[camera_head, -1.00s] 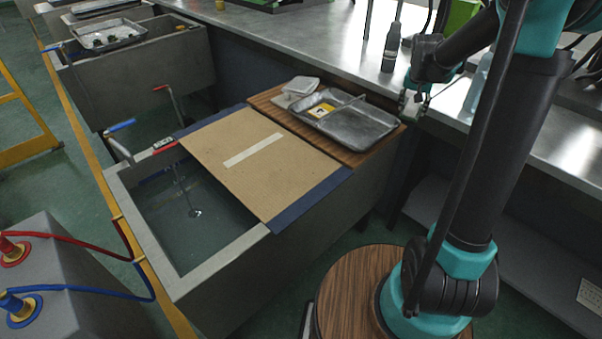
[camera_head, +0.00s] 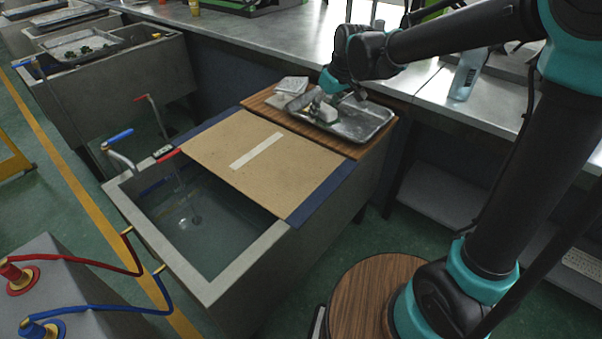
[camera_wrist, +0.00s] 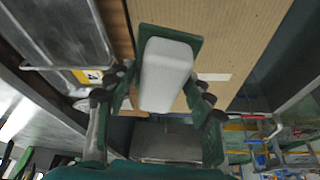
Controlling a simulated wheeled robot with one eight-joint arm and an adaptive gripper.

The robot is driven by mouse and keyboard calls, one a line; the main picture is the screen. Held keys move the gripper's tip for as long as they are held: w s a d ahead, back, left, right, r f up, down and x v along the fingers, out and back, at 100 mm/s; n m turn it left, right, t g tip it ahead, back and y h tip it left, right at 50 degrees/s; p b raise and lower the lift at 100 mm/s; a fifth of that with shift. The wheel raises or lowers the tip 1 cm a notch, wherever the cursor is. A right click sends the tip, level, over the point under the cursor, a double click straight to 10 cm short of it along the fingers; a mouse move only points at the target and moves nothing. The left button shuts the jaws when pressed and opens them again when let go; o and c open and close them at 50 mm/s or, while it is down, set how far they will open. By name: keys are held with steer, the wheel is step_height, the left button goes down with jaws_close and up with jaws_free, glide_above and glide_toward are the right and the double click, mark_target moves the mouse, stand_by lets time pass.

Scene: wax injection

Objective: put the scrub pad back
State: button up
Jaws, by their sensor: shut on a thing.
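The scrub pad (camera_wrist: 166,72) is a pale grey-white block with a green layer on one face. In the wrist view it is clamped between the two fingers of my gripper (camera_wrist: 160,98). In the head view my gripper (camera_head: 335,88) is at the metal tray (camera_head: 362,126), over its left part. The pad (camera_head: 321,110) shows just below it there. I cannot tell whether the pad touches the tray. The tray also shows at the left of the wrist view (camera_wrist: 88,18).
The tray lies on a brown wooden board (camera_head: 262,103) across a grey sink tank (camera_head: 148,232). A white square item (camera_head: 292,84) lies left of the tray. A cardboard-coloured panel (camera_head: 275,172) covers part of the tank. A bottle (camera_head: 467,76) stands on the counter at right.

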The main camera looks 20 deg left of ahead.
steer(key=s+a+r+n, duration=0.1)
steer(key=s+a+n, duration=0.2)
steer(key=s+a, duration=0.25)
glide_toward(297, 171)
steer(key=shift+g+y, duration=0.3)
steer(key=shift+g, duration=0.1)
steer(key=x, duration=0.6)
steer(key=shift+w+d+f, duration=0.2)
steer(key=shift+w, duration=0.25)
steer(key=o, duration=1.4)
steer(key=shift+f, duration=0.1)
steer(key=shift+o, duration=0.2)
steer(key=v, duration=1.2)
